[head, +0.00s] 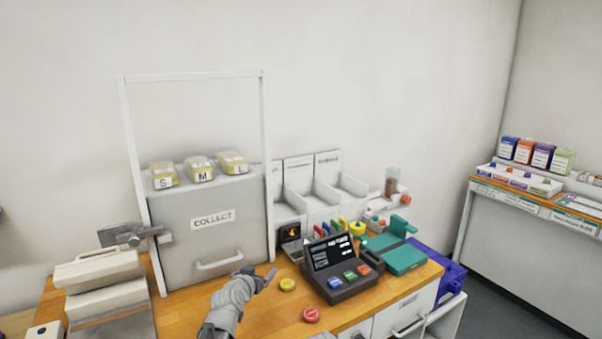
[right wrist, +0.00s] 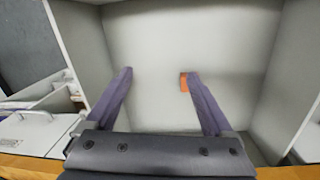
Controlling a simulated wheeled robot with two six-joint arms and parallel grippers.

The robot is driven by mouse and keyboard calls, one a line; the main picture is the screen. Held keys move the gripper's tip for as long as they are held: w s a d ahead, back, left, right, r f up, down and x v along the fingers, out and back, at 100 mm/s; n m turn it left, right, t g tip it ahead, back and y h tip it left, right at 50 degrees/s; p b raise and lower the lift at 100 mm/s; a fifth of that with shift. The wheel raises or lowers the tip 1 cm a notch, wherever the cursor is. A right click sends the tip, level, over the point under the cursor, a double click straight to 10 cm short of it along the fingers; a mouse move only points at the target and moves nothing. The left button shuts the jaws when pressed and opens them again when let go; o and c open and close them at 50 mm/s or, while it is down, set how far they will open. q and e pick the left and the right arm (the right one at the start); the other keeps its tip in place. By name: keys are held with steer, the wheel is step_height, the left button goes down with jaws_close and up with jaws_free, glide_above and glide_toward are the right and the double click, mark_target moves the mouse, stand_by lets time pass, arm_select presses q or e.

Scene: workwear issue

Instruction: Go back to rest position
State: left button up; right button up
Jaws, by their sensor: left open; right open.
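My left gripper (head: 266,279) is in the head view, low over the wooden counter (head: 190,312), in front of the grey COLLECT cabinet (head: 180,240). It is open, with nothing seen between its fingers. My right gripper (right wrist: 157,80) shows in the right wrist view with its two purple-grey fingers wide apart and nothing between them. Pale panels lie beyond it. A small orange item (right wrist: 184,83) shows beside its right finger; whether they touch I cannot tell. The right gripper is not clearly seen in the head view.
A dark terminal (head: 340,268) with coloured buttons stands right of my left gripper. A yellow button (head: 288,285) and a red button (head: 311,315) lie nearby on the counter. Packets marked S, M and L (head: 200,170) rest on the cabinet. A teal device (head: 402,257) stands further right.

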step_height(320, 180, up, 2)
steer(key=p, duration=0.2)
steer(key=shift+a+r+p, duration=0.1)
steer(key=shift+r+p, duration=0.1)
steer(key=shift+p, duration=0.1)
